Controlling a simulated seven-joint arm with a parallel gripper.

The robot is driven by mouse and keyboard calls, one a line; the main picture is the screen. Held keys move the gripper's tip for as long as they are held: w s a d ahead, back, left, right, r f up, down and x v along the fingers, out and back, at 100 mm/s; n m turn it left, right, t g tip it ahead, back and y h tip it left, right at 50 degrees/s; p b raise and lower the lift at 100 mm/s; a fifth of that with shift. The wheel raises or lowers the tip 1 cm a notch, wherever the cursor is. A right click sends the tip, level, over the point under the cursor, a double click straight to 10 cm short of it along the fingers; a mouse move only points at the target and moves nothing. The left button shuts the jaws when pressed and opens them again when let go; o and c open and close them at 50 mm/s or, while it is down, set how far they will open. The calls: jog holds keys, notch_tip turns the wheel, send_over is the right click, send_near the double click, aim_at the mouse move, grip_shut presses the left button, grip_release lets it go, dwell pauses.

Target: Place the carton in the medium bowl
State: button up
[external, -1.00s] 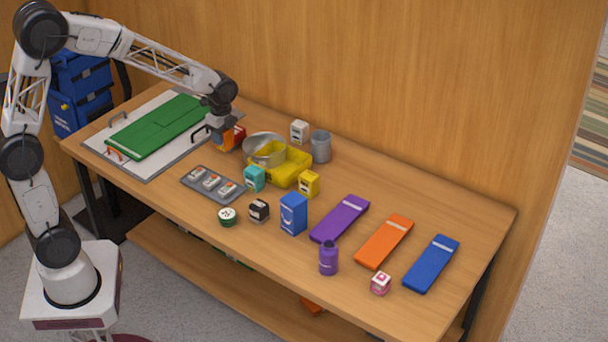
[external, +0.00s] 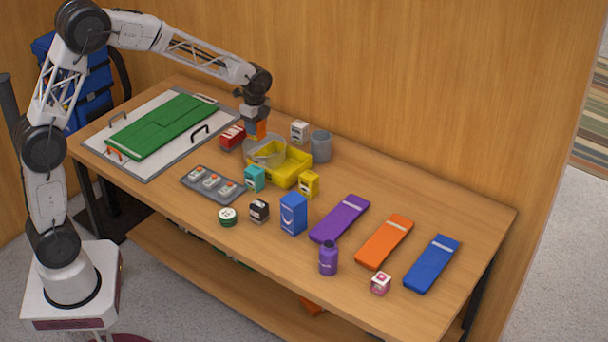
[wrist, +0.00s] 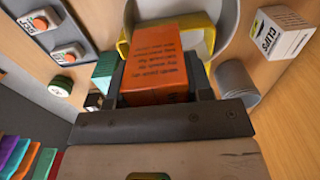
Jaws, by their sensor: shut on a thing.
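My gripper (external: 257,123) is shut on an orange carton (external: 261,130) and holds it above the table, just behind and above the grey medium bowl (external: 266,156). In the wrist view the orange carton (wrist: 157,78) has dark printed text and sits between the two fingers of my gripper (wrist: 160,92). The pale rim of the bowl (wrist: 232,25) curves beyond the carton there, with yellow showing past it. The carton hides part of the bowl, and its height above the rim is hard to tell.
A yellow bin (external: 290,174) stands against the bowl. A red box (external: 231,137) lies to its left. A white clips box (external: 299,131) and a grey cup (external: 320,146) stand behind. Teal (external: 254,179) and yellow (external: 309,183) boxes stand in front.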

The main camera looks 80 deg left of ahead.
aim_at(262, 132)
jog(key=shift+w+a+f, duration=0.1)
jog(key=shift+w+a, duration=0.25)
jog(key=shift+w, duration=0.3)
jog(key=shift+w+a+f, duration=0.1)
jog(key=shift+w+a, duration=0.2)
jog(key=shift+w, duration=0.3)
jog(key=shift+f, duration=1.7)
jog(key=shift+f, duration=0.5)
jog(key=o, duration=1)
jog(key=shift+r, duration=0.15)
notch_tip(262, 132, up, 13)
jog(key=shift+f, duration=0.1)
jog(key=shift+d, duration=0.1)
